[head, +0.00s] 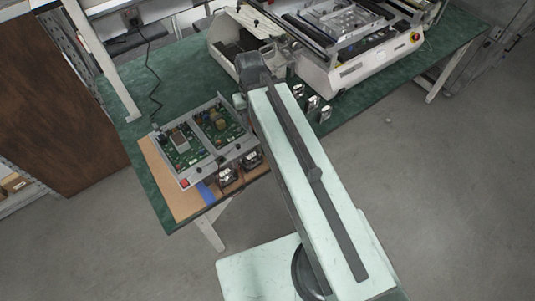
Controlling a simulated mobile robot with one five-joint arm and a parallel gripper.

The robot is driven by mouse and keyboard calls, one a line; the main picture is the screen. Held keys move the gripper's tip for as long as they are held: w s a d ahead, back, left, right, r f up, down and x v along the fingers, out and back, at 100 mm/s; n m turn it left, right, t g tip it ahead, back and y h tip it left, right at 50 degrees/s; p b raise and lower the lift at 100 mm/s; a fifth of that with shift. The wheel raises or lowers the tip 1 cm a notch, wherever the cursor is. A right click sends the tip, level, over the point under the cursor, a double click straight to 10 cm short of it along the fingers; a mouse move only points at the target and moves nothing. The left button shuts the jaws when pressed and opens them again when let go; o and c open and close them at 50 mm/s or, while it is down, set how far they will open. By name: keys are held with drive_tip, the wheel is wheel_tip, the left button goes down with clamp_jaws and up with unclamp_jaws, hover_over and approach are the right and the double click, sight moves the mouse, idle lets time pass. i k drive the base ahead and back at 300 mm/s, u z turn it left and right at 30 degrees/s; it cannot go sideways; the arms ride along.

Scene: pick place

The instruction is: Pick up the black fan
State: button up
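My arm reaches up the picture from the lower right and bends down at a dark joint above the table. A small pale part of my wrist shows left of the arm, near the tray's far right corner. My gripper's fingers do not show, so whether it holds anything is hidden.
A metal tray with green circuit boards (205,137) lies on the brown mat (158,168). A blue patch (206,193) is at the table's near edge. Several small dark-and-silver parts (313,103) stand right of my arm. A large white machine (345,68) fills the back. Green tabletop (180,75) is clear behind the tray.

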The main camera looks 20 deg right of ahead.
sight(246, 159)
drive_tip(key=z, duration=1.6)
drive_tip(key=k, duration=1.7)
drive_tip(key=u, duration=2.15)
drive_tip(key=i, duration=1.05)
